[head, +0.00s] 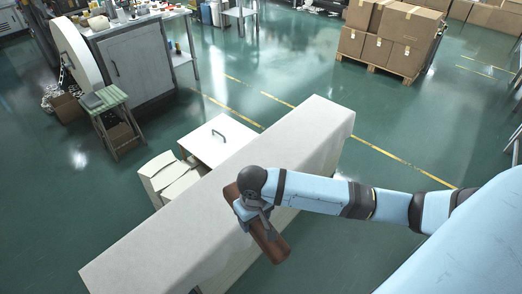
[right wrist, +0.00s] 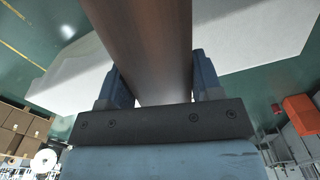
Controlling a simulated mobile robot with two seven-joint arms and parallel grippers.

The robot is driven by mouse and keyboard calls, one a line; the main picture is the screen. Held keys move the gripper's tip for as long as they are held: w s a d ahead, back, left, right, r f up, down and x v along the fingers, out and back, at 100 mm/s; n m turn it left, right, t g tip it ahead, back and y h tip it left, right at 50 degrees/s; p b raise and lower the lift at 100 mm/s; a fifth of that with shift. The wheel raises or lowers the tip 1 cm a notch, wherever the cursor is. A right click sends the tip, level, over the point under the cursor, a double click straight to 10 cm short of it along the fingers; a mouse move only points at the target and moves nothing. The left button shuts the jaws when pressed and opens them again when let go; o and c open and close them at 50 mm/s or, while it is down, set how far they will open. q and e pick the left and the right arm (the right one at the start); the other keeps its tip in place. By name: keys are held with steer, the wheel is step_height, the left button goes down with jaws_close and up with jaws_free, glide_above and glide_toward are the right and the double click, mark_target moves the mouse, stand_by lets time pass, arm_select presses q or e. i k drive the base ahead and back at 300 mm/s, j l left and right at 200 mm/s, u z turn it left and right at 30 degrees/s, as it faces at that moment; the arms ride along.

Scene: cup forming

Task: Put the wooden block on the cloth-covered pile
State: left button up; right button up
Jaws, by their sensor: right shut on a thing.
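The wooden block (head: 272,247) is a long, dark brown piece. My right gripper (head: 250,214) is shut on it around its middle. In the head view the block overlaps the near edge of a long pale bench (head: 150,250); I cannot tell whether it touches the bench. In the right wrist view, the block (right wrist: 145,45) runs between both fingers of the gripper (right wrist: 158,80). A pale, layered pile (head: 166,178) stands beyond the bench; I cannot tell for sure whether it is the cloth-covered one. My left gripper is not in view.
Cartons on a pallet (head: 392,36) are at the back right. The long bench top is largely clear.

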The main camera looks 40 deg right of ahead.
mark_target(268, 159)
steer(key=i+l, duration=0.15)
steer(key=l, duration=0.15)
steer(key=i+l+u, duration=0.1)
steer(key=l, duration=0.15)
steer(key=i+l+u, duration=0.1)
steer(key=l, duration=0.2)
steer(key=i+l, duration=0.15)
steer(key=l, duration=0.25)
steer(key=i+l, duration=0.15)
steer(key=l, duration=0.2)
steer(key=i+l, duration=0.15)
steer(key=l, duration=0.25)
steer(key=i+l, duration=0.15)
steer(key=l, duration=0.25)
